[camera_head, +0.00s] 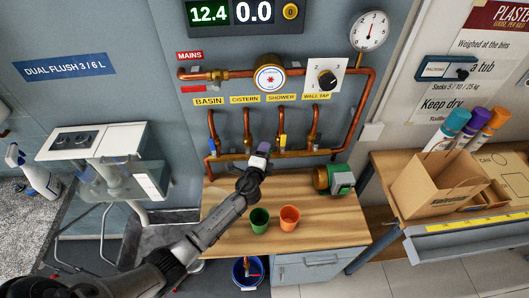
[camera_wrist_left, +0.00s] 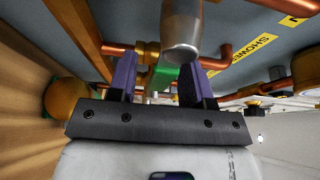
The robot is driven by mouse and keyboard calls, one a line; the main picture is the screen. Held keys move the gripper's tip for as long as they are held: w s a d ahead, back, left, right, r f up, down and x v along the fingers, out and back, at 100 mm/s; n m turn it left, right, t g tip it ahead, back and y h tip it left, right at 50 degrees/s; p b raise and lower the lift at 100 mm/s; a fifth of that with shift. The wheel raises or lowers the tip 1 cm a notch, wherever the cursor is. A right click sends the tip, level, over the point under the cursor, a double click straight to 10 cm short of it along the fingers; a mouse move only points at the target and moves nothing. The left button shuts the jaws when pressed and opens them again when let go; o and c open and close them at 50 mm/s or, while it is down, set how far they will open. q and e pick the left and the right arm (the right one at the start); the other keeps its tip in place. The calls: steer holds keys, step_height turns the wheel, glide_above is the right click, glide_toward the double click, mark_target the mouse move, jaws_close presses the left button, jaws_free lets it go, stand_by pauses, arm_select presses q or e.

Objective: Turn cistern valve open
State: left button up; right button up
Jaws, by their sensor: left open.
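My left gripper (camera_head: 262,150) reaches up from the lower left to the copper pipework on the wall, below the cistern label (camera_head: 245,98). It covers most of the cistern valve in the head view. In the left wrist view, the open gripper (camera_wrist_left: 160,82) has its two purple fingers apart. A green part (camera_wrist_left: 163,76), seemingly the valve's handle, shows between and beyond them, near a brass fitting (camera_wrist_left: 148,52). I cannot tell whether the fingers touch it. A grey cylinder (camera_wrist_left: 182,30) hangs close by. My right gripper is in neither view.
A valve with a blue handle (camera_head: 212,145) is to the left, and one with a yellow handle (camera_head: 282,141) is to the right. A green cup (camera_head: 260,219) and an orange cup (camera_head: 289,217) stand on the wooden bench (camera_head: 330,232). A pump (camera_head: 333,179) sits behind them.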

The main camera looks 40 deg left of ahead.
arm_select(q)
steer(key=shift+c, duration=0.3)
jaws_close()
